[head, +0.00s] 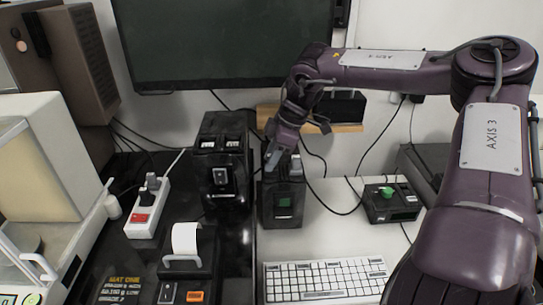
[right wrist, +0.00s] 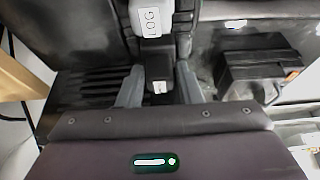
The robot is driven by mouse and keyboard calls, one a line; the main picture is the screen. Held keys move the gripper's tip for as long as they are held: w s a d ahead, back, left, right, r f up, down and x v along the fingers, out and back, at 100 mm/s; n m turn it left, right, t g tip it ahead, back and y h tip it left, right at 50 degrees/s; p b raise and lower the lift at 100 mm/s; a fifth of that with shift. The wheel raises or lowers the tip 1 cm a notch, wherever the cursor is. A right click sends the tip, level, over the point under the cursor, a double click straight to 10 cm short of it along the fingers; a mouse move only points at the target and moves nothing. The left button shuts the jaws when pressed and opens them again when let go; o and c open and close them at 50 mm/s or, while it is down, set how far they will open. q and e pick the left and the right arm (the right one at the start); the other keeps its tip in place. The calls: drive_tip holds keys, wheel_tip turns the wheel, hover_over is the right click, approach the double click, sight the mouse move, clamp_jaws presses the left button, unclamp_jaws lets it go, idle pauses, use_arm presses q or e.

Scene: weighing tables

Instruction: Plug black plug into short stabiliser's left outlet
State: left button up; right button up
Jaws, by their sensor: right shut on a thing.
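My left gripper is not in view.
A white power strip (head: 150,205) with a red switch lies at left. A white keyboard (head: 325,280) is in front, and a black box with a green knob (head: 391,202) stands right. Black cables run behind the stabilisers. A label printer (head: 187,255) stands front left.

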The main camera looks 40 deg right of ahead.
drive_tip(key=shift+f, duration=0.3)
drive_tip(key=o, duration=1.6)
drive_tip(key=p+v, duration=0.6)
drive_tip(key=v, duration=0.1)
drive_tip(key=shift+r+p, duration=0.3)
drive_tip(key=shift+p, duration=0.1)
drive_tip(key=shift+s, duration=0.1)
idle(0.3)
